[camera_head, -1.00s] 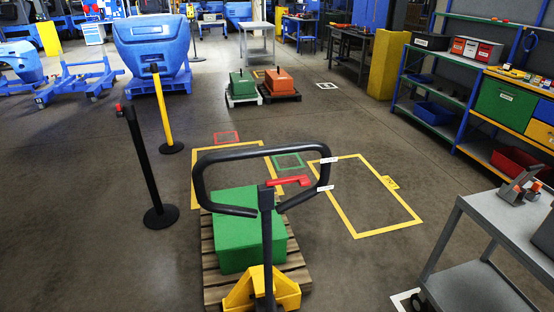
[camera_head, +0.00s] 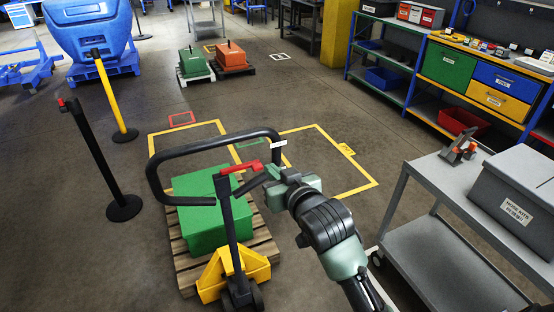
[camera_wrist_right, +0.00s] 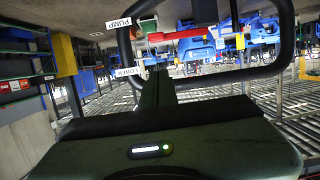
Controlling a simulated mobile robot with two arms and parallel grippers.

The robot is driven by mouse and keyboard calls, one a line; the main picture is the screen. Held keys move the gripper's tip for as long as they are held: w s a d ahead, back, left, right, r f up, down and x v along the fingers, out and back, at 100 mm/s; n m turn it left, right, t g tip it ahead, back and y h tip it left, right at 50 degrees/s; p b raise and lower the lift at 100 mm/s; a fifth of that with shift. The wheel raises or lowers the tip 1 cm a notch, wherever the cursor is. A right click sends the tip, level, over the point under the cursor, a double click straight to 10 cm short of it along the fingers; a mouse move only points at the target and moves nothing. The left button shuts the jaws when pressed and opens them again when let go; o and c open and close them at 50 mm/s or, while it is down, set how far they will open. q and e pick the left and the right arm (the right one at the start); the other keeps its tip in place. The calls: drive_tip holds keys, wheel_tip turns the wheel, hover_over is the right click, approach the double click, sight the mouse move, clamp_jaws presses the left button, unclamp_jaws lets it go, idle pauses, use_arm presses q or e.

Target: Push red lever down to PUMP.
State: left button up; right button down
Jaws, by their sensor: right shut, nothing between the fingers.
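The red lever (camera_head: 240,168) sits at the top of the pallet truck's dark post (camera_head: 229,215), inside the black loop handle (camera_head: 157,185). It points right, nearly level. My right gripper (camera_head: 268,174) is shut and empty, just right of the lever's free end; I cannot tell whether they touch. In the right wrist view the red lever (camera_wrist_right: 178,36) lies beyond my dark gripper fingers (camera_wrist_right: 157,88). A white PUMP label (camera_wrist_right: 118,23) and a second white label (camera_wrist_right: 130,71) show on the handle there, upside down. My left gripper is out of view.
The yellow-footed truck stands at a pallet (camera_head: 262,250) with a green block (camera_head: 200,225). A grey cart (camera_head: 440,180) stands right of my right arm. A black post (camera_head: 95,155) and yellow post (camera_head: 112,95) stand left. Taped floor areas lie behind the truck.

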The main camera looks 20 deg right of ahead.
drive_tip(key=r, duration=0.2)
drive_tip(key=p, duration=0.3)
hover_over(261, 164)
drive_tip(key=s, duration=0.3)
wheel_tip(261, 164, down, 2)
drive_tip(key=shift+w+a+f+p, duration=0.1)
drive_tip(key=shift+a+f+p, duration=0.05)
drive_tip(key=shift+f, duration=0.65)
drive_tip(key=shift+w+a+f+p, duration=0.1)
drive_tip(key=shift+w+f+p, duration=0.05)
drive_tip(key=shift+f, duration=0.6)
drive_tip(key=shift+w+a+f+p, duration=0.1)
drive_tip(key=shift+a+f+p, duration=0.05)
drive_tip(key=shift+f, duration=0.65)
